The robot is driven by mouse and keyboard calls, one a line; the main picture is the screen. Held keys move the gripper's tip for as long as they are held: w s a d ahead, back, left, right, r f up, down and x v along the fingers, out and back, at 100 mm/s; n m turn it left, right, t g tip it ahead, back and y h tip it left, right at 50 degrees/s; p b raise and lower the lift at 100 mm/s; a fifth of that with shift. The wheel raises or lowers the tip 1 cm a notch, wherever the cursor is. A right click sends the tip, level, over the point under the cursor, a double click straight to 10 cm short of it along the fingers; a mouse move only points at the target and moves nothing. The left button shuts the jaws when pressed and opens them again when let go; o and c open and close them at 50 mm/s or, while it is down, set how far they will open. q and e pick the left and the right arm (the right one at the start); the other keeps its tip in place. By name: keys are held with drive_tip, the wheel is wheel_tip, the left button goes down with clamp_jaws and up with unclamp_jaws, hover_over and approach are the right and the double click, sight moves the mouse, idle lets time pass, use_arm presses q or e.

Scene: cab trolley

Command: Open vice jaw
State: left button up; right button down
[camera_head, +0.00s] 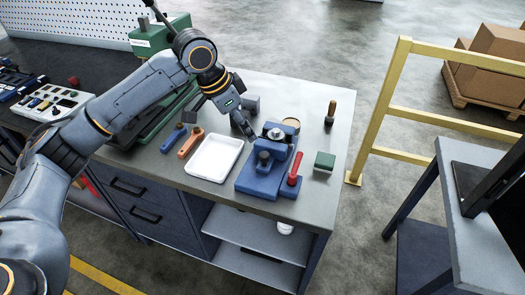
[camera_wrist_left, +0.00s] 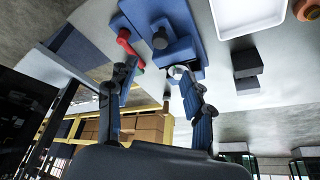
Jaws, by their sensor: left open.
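The blue vice (camera_head: 262,178) stands on the grey workbench top, with a dark round knob and a silver round part on it. My left gripper (camera_head: 244,122) is just behind the vice, above the bench. In the wrist view the fingers of my left gripper (camera_wrist_left: 155,72) are spread apart with nothing held. The silver part lies close to the right finger. My right gripper is out of view.
A white tray (camera_head: 214,158) is left of the vice, with orange and blue tools further left. A green block (camera_head: 324,161) and a wooden-handled tool (camera_head: 330,113) stand to the right. A yellow rail (camera_head: 380,110) stands beyond the bench's right edge.

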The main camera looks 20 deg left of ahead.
sight(264, 155)
use_arm(q)
drive_tip(key=p+x, duration=0.1)
drive_tip(key=x, duration=1.1)
drive_tip(key=shift+d+f+p, duration=0.15)
drive_tip(key=shift+f+p, duration=0.1)
drive_tip(key=shift+p, duration=0.1)
clamp_jaws()
